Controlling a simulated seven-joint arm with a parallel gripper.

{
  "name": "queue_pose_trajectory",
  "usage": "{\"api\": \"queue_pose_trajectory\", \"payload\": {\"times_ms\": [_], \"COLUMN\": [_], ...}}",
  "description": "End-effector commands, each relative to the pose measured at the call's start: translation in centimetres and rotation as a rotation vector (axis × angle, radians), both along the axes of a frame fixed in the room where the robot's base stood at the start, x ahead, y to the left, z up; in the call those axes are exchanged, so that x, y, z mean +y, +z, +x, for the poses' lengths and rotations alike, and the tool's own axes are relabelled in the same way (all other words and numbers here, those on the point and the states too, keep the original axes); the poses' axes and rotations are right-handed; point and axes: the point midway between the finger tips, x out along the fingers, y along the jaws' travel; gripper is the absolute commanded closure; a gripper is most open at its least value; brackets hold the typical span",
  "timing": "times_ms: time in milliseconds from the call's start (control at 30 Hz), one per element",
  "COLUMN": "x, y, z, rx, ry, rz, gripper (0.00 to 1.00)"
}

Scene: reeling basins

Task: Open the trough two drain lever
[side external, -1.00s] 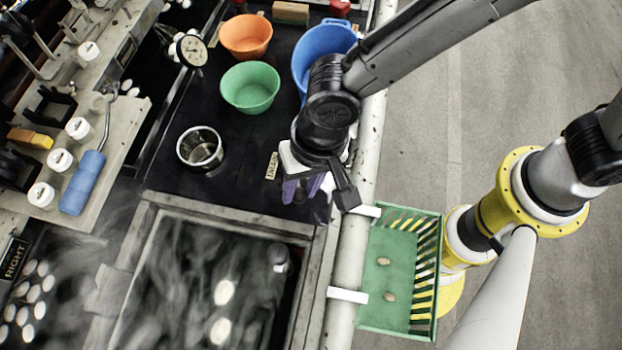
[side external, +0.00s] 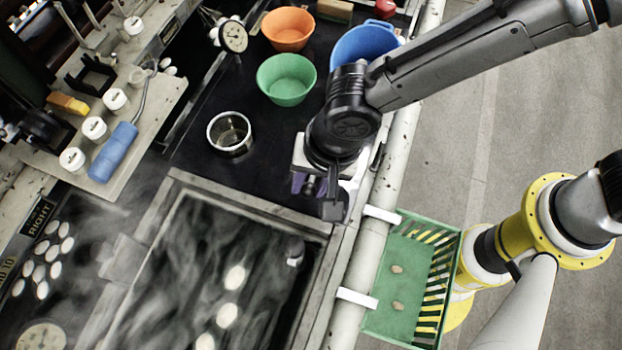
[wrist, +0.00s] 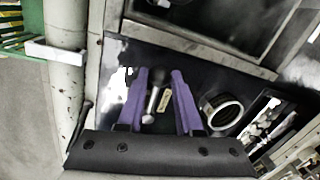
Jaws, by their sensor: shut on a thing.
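My gripper (wrist: 162,80) has two purple fingers, pointing down at the dark deck behind the steaming trough (side external: 250,213). In the wrist view a metal lever (wrist: 152,102) with a dark end stands between the fingers, and the gripper is shut on it. A gap seems to show beside the lever, so the exact contact is hard to see. A small pale label (wrist: 164,103) lies beside the lever. In the side view my gripper (side external: 307,187) and wrist hide the lever and label.
A metal pot (side external: 230,132) stands left of my gripper. Green (side external: 286,80), orange (side external: 288,30) and blue (side external: 362,46) bowls stand behind. A pale pipe (side external: 385,170) and green crate (side external: 408,262) are at right. Pale cocoons (side external: 228,316) float in the trough.

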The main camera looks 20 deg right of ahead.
Motion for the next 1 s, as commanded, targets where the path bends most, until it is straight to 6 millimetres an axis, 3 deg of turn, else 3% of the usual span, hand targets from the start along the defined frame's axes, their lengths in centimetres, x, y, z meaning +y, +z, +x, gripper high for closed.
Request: {"api": "queue_pose_trajectory", "payload": {"times_ms": [67, 100, 267, 667, 1000], "x": [0.2, 0.2, 0.1, 0.0, -1.1], "y": [0.4, 0.4, 0.2, 0.9, 7.4], "z": [0.2, 0.2, 0.2, 0.0, -0.6], "rx": [-0.007, -0.007, -0.005, -0.003, -0.005], "ry": [0.001, 0.001, 0.001, 0.001, 0.001], "rz": [0.009, 0.009, 0.005, 0.004, 0.008], "gripper": [1.0, 0.62, 0.36, 0.36, 0.36]}}
